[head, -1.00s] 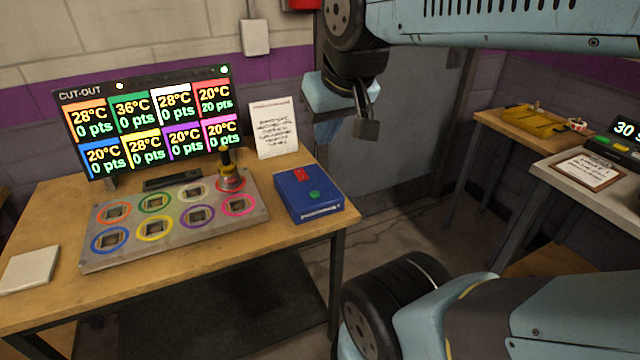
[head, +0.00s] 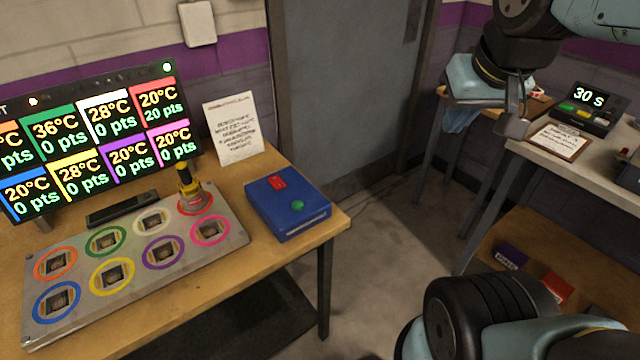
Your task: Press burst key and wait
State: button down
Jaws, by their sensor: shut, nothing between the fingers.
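A blue box (head: 288,203) with a red button (head: 277,182) and a green button (head: 298,206) sits at the right end of the wooden table. A dark timer unit (head: 590,108) reading "30 s", with a row of coloured keys, stands on the bench at the right. No readable label shows which one is the burst key. My gripper (head: 512,128) is shut and empty, pointing down in the upper right. In the picture it lies between the blue box and the timer unit, apart from the box.
A grey slot panel (head: 130,262) with coloured rings holds a yellow-and-black plug (head: 188,180) in its red slot. A scoreboard (head: 95,135) stands behind it. A note (head: 232,130) leans near the box. A clipboard (head: 558,142) lies by the timer. Floor between the tables is clear.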

aim_at(297, 205)
jog(key=z, duration=0.8)
jog(key=k, duration=1.2)
jog(key=u, duration=1.75)
jog(key=i, duration=1)
jog(key=z, duration=0.05)
